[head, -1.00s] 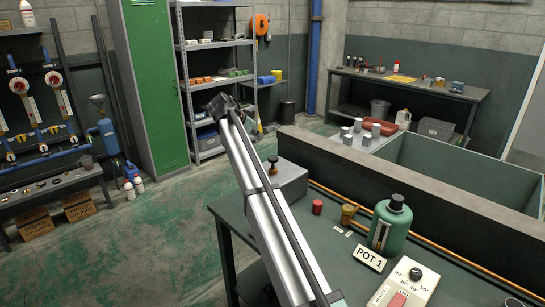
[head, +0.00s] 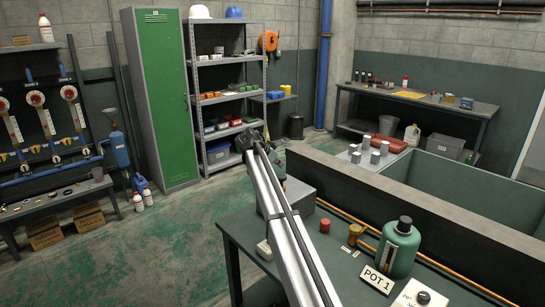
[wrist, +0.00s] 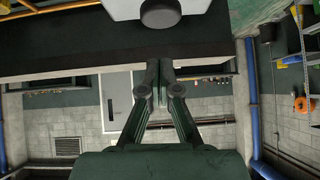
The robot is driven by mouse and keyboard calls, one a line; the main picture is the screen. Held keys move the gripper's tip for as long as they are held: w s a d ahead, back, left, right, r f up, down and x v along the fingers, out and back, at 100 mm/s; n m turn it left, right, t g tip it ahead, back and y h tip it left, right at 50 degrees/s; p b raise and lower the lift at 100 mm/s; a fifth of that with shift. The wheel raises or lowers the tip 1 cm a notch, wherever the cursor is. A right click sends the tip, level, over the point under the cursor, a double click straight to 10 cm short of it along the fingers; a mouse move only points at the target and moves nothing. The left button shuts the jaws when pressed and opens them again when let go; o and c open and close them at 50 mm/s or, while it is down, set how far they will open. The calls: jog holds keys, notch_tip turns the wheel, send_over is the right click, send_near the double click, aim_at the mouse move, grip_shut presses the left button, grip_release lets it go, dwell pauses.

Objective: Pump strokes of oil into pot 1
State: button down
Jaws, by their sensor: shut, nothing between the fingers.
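Pot 1 is a green rounded vessel with a dark cap (head: 398,250), upright on the dark workbench (head: 240,228) at the lower right of the head view. A "POT 1" plate (head: 377,280) is in front of it. A grey box (head: 300,192) with a dark knob stands on the bench, partly hidden by my arm. In the wrist view, a pale box with a dark round knob (wrist: 160,14) shows at the top edge, apart from my fingertips. My gripper (wrist: 159,65) is shut and empty. Its fingers are not clear in the head view.
A red cap (head: 325,226) and a brass fitting (head: 354,235) stand on the bench. A pale control box (head: 418,296) is cut off at the bottom edge. Orange pipes run along the bench's back by a low dark wall (head: 420,205). The green floor left of the bench is open.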

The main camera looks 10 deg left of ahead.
aim_at(283, 175)
jog(key=shift+w+d+f+p, duration=0.15)
jog(key=shift+f+p, duration=0.2)
jog(key=shift+f, duration=0.8)
jog(key=shift+w+f+p, duration=0.15)
jog(key=shift+f+p, duration=0.2)
jog(key=shift+f, duration=0.75)
jog(key=shift+f, duration=0.1)
notch_tip(283, 175, down, 3)
jog(key=b, duration=0.3)
jog(key=shift+s, duration=0.1)
notch_tip(283, 175, up, 4)
jog(key=shift+f, duration=0.1)
jog(key=b+v, duration=0.2)
jog(key=v, duration=0.8)
jog(key=shift+r, duration=0.3)
